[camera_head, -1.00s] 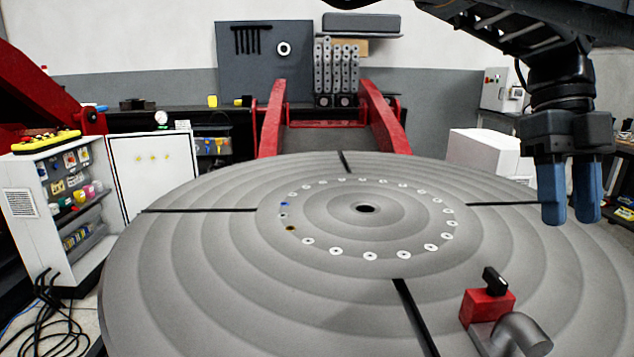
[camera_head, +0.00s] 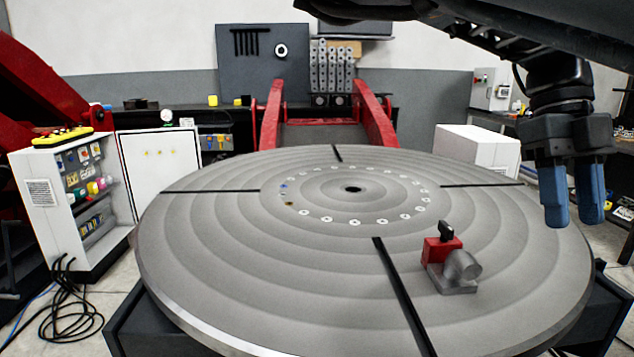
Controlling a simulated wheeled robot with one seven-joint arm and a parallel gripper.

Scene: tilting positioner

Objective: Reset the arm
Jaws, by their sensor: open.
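My gripper (camera_head: 573,222) hangs at the right of the head view, with its blue fingers pointing down. The two fingers stand a little apart with nothing between them. It shows at the right edge of the big round grey positioner table (camera_head: 330,265). My arm reaches in from the top right and covers part of the back wall.
A grey fixture with a red block (camera_head: 440,250) and black knob stands on the table, left of and below my gripper in the picture. A white box (camera_head: 478,148) is behind. An open control cabinet (camera_head: 50,200) with cables stands left. Red arms flank the table's back.

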